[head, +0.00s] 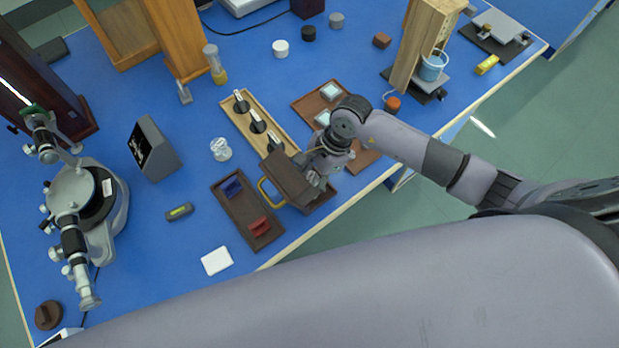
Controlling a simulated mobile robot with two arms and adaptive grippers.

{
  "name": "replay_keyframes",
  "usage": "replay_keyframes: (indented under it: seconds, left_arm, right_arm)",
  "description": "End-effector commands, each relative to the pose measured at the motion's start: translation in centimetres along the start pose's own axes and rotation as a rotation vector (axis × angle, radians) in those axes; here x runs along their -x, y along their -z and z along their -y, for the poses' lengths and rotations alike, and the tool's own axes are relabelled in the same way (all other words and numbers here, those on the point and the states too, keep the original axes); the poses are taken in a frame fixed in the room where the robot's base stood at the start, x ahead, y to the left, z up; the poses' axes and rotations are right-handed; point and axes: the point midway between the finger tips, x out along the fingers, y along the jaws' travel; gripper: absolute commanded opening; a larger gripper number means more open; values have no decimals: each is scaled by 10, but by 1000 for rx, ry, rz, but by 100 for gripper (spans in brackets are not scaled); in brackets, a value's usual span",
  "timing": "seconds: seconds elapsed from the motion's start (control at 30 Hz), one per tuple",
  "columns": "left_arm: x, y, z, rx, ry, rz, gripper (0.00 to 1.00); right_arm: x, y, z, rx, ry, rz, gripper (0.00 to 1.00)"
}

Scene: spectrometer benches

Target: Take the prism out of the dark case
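The dark case (289,182) stands near the front edge of the blue table, a brown box with a raised brown panel and a yellow handle (267,194) on its left side. My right gripper (318,182) is at the right side of the case, low and close to it. Its fingertips are small and partly covered by its own wrist, so I cannot tell whether they are open or shut, or touching the case. I cannot make out a prism; the inside of the case is hidden by the panel and the gripper. My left gripper is not in view.
A dark tray (229,207) with blue and red pieces lies just left of the case. A wooden tray (237,117) with several dark-handled pieces lies behind it. A spectrometer (85,205) stands at left. A white card (216,261) lies in front, with bare blue table around it.

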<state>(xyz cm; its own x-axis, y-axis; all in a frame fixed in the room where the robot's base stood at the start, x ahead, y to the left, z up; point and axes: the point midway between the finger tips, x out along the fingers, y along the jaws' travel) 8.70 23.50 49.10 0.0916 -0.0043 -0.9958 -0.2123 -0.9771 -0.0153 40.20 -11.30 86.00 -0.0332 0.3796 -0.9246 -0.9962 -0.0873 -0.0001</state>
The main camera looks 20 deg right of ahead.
Motion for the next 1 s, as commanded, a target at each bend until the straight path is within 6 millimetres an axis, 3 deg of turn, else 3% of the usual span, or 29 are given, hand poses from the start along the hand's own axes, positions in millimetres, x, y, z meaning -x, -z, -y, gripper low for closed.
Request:
replay_keyframes:
  seconds: [0.17,0.77,1.0]
  left_arm:
    - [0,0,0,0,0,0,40]
    - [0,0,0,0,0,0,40]
    - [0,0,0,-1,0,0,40]
  right_arm:
    - [0,0,0,0,0,0,48]
    - [0,0,0,0,1,0,8]
    - [1,0,1,0,1,1,8]
